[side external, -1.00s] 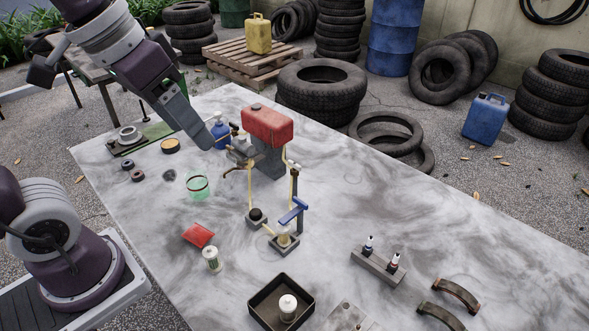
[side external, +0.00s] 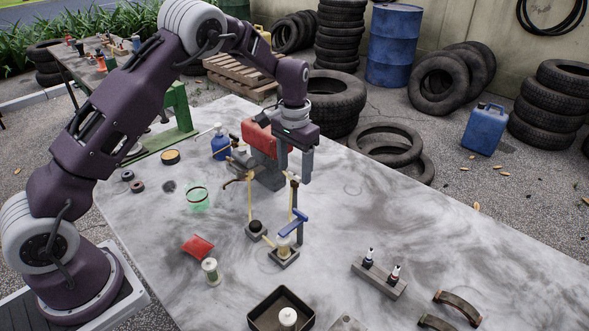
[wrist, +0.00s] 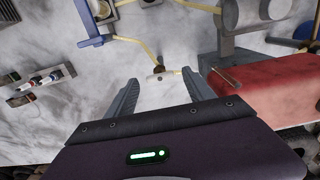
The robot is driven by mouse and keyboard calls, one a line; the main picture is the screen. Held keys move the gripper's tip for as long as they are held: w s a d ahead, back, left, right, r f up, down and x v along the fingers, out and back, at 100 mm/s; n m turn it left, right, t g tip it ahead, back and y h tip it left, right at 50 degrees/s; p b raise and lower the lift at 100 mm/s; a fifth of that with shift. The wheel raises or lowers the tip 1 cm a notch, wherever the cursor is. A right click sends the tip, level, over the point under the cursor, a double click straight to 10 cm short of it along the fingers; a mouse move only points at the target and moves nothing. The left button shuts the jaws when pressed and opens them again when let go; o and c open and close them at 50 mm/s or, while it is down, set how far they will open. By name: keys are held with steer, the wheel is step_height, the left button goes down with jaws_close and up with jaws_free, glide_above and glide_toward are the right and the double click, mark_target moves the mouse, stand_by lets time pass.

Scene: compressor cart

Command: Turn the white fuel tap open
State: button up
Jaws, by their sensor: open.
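The white fuel tap (wrist: 158,76) shows in the wrist view as a small white bar on a brown fitting at the end of a yellow hose (wrist: 145,44). It appears between and slightly beyond my fingertips, lying crosswise between them. My gripper (wrist: 160,80) is open, with nothing held. In the side view my gripper (side external: 294,170) points down beside the right end of the red fuel tank (side external: 262,138) and hides most of the tap. I cannot tell whether a finger touches the tap. The tank also shows at the right in the wrist view (wrist: 265,95).
A blue lever (side external: 294,222) on a post stands just in front of my gripper. A black tray (side external: 265,318) lies at the front.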

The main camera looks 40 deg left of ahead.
steer(key=shift+f, duration=0.4)
steer(key=shift+c, duration=0.4)
jaws_close()
